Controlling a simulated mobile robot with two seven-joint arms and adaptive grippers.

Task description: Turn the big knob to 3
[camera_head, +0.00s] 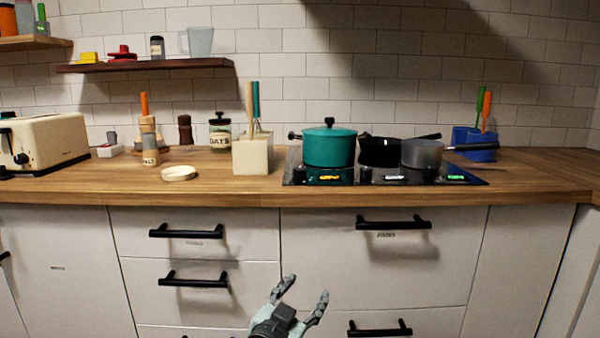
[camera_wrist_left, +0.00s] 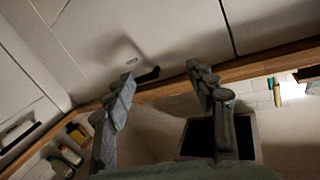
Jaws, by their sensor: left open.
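I cannot make out a big knob or a number 3 in either view. The black cooktop (camera_head: 478,181) on the counter has small lit displays along its front edge, too small to read. My left gripper (camera_head: 303,290) is open and empty in front of the white drawers, below the counter's front edge. In the left wrist view its two fingers (camera_wrist_left: 160,76) are spread apart with nothing between them. My right gripper is not in view.
A teal pot (camera_head: 330,148), a black pan (camera_head: 380,152) and a grey pan (camera_head: 423,153) stand on the cooktop. A toaster (camera_head: 45,142) is at far left. Black drawer handles (camera_head: 393,223) stick out near my gripper. The wooden counter (camera_head: 230,188) is clear along its front.

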